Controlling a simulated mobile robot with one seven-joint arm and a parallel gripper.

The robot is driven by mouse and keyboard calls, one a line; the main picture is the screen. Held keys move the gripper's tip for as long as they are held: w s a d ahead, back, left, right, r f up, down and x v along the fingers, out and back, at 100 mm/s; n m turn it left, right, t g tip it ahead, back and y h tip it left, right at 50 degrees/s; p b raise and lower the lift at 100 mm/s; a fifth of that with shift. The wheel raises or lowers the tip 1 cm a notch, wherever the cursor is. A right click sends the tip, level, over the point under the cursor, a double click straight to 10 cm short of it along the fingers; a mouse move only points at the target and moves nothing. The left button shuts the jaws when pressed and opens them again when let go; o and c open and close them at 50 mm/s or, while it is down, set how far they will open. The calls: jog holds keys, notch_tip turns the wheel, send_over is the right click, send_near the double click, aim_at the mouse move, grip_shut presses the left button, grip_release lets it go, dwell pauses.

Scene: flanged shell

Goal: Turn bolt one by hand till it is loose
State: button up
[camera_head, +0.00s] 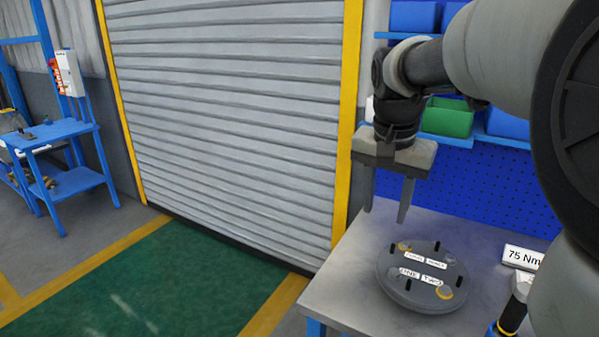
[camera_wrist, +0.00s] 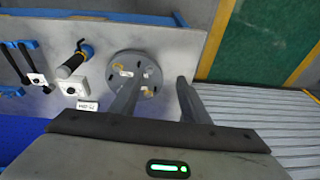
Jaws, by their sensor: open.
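The round grey flanged shell (camera_head: 420,296) lies on the grey bench top, and it also shows in the wrist view (camera_wrist: 118,62). White labels sit on its lid; the front two seem to read ONE (camera_head: 409,272) and TWO (camera_head: 434,280). A small grey bolt head, apparently bolt one (camera_head: 394,273), is at the left beside the ONE label. Several black pins and bolt heads, some with yellow rings, stand around the rim. My gripper (camera_head: 385,214) points down, open and empty, above and behind the shell's left side. In the wrist view, one finger (camera_wrist: 128,97) covers part of the shell.
A 75 Nm sign (camera_head: 522,257) stands right of the shell. A shutter door (camera_head: 235,110) and green floor lie left of the bench.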

jog(key=w+d+f+m+g, duration=0.1)
jog(key=w+d+f+m, duration=0.2)
jog(key=w+d+f, duration=0.3)
jog(key=m+g+y+b, duration=0.1)
jog(key=m+b, duration=0.1)
jog(key=m, duration=0.2)
send_near(395, 271)
notch_tip(395, 271, down, 8)
jog(key=shift+w+d+r+b, duration=0.15)
jog(key=shift+d+b, duration=0.05)
jog(key=shift+b, duration=0.5)
jog(key=c, duration=1.1)
